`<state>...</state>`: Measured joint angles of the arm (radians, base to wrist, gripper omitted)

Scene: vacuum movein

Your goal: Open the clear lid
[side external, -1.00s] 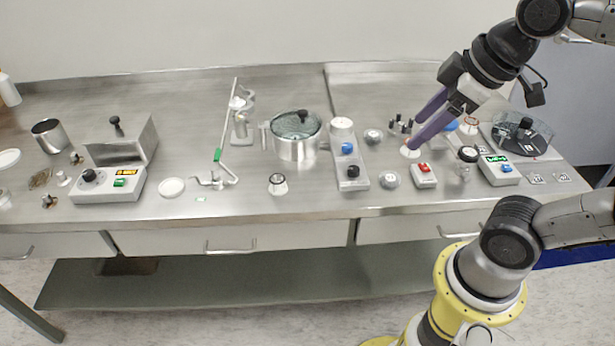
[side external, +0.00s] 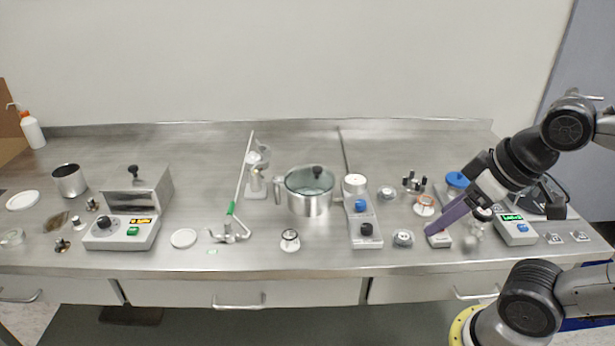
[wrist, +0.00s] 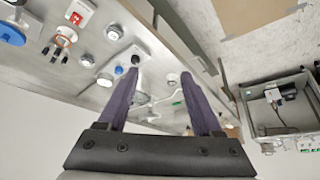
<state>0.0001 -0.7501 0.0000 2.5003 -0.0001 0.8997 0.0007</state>
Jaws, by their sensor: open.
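A clear lid (side external: 309,181) with a black knob sits on a steel pot (side external: 309,205) near the middle of the bench in the side view. It looks closed on the pot's rim. My gripper (side external: 432,230) is well to the right of the pot, its purple fingers slanting down over a small button box (side external: 439,240) and partly hiding it. I cannot tell whether they touch the box. In the wrist view the two fingers of my gripper (wrist: 159,77) are spread apart, with nothing held between them. The lid is not clear in the wrist view.
A panel with a white disc and blue and black knobs (side external: 361,215) stands between pot and gripper. A stand with a green-marked rod (side external: 236,190) is left of the pot. A green-display box (side external: 516,231) is right of the gripper. Some bare bench lies in front of the pot.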

